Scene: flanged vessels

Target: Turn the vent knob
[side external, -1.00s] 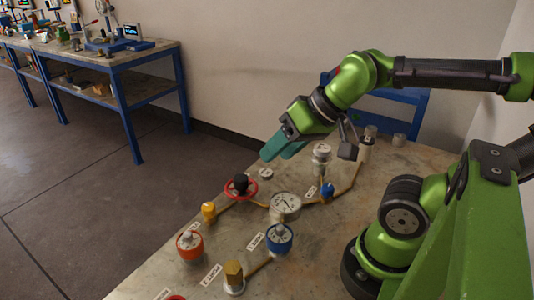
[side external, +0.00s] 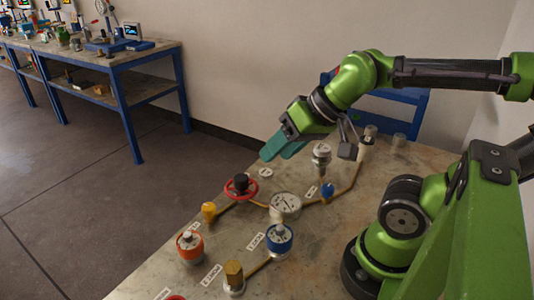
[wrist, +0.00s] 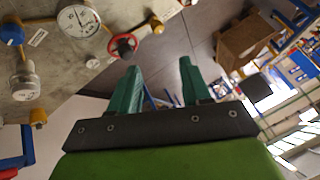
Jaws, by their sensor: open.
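My gripper (side external: 275,151) is up in the air above the far part of the bench, tilted down to the left. In the wrist view its two green fingers (wrist: 158,65) are apart, with nothing between them. The labels are too small to read, so I cannot tell which fitting is the vent knob. A black knob with a red handwheel (side external: 241,187) is below and left of the fingers; it also shows in the wrist view (wrist: 123,45). A yellow knob (side external: 208,210), a small blue knob (side external: 327,190) and a silver-topped fitting (side external: 321,152) stand apart from the gripper.
A round gauge (side external: 286,202) sits mid-bench among brass pipes. Nearer are an orange-collared vessel (side external: 190,245), a blue-collared vessel (side external: 279,240) and a brass hex fitting (side external: 233,275). A blue-framed workbench (side external: 150,75) stands at the back left. The air around the fingers is clear.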

